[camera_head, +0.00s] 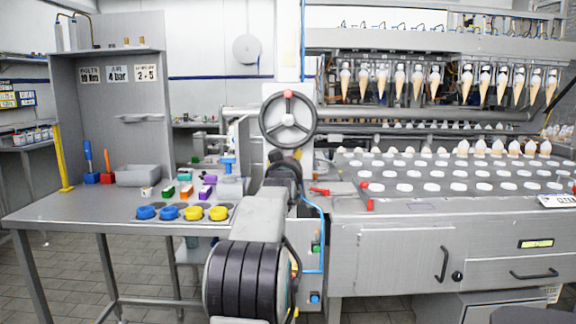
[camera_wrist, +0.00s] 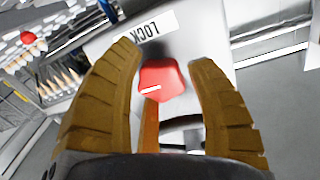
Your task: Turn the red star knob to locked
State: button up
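The red star knob (camera_wrist: 163,82) is in the middle of the wrist view, with a short white mark on its face. A white label (camera_wrist: 150,29), upside down in this view and reading LOCK, is just above it. My gripper (camera_wrist: 164,58) is open, with one brown ribbed finger on each side of the knob. Gaps show between the knob and both fingers, so it is not gripped. In the head view, I cannot make out the knob; my arm covers the middle there.
A handwheel (camera_head: 289,122) with a red grip stands just above my arm. A grey workbench (camera_head: 90,213) with blue and yellow round pieces is at left. The cone machine (camera_head: 440,205) fills the right. An orange strip (camera_wrist: 149,125) runs below the knob in the wrist view.

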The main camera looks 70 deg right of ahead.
jog(key=c, duration=0.8)
jog(key=shift+c, duration=0.2)
jog(key=shift+m, duration=0.3)
jog(key=m, duration=0.2)
jog(key=shift+r+m+b, duration=0.1)
jog(key=shift+m+b, duration=0.2)
jog(key=shift+b, duration=0.05)
jog(key=shift+m+y, duration=0.4)
jog(key=shift+m, duration=1.6)
jog(key=shift+w+r, duration=0.1)
jog(key=o, duration=1.2)
jog(key=shift+a, duration=0.1)
